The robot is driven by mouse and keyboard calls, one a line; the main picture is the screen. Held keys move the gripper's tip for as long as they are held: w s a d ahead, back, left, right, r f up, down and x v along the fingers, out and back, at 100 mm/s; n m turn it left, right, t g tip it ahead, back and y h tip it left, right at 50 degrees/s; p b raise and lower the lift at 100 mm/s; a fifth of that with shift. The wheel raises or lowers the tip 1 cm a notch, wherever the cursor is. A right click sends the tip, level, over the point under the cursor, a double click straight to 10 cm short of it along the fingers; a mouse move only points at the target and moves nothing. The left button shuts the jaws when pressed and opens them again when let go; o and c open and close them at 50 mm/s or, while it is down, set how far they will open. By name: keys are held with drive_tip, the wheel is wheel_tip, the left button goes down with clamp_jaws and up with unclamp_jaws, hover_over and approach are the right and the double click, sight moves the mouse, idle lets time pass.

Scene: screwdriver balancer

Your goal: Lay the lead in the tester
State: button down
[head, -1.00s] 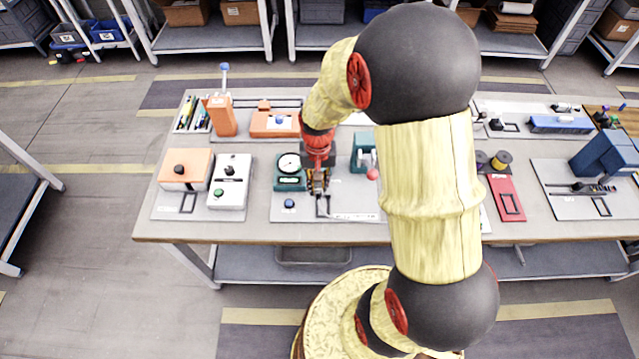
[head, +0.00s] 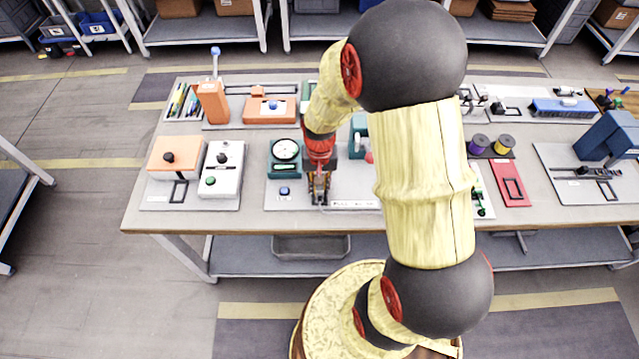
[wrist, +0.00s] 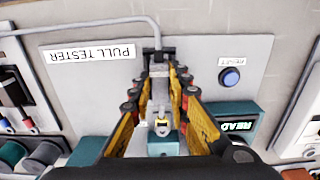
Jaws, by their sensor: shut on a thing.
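The grey lead (wrist: 90,25) runs in from the left of the wrist view and bends down to my gripper (wrist: 158,62). My gripper is shut on the lead's end, at a dark piece between the fingertips. The gripper (head: 319,200) also shows in the head view, over the near part of the pull tester plate (head: 346,203). The tester has a teal dial gauge (head: 286,152), a teal block (head: 358,135) and a blue reset button (wrist: 231,77). A metal piece (wrist: 160,122) shows between the fingers. The fingers hide the exact contact with the plate.
An orange box (head: 173,157) and a white box (head: 222,170) stand left of the tester. Wire spools (head: 480,145) and a red plate (head: 509,183) lie to the right. My arm hides part of the bench. The bench's near edge is close to my gripper.

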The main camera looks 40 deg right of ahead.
drive_tip(key=shift+f, duration=0.65)
idle(0.7)
idle(0.3)
drive_tip(key=c, duration=1.6)
unclamp_jaws()
wheel_tip(320, 180, up, 12)
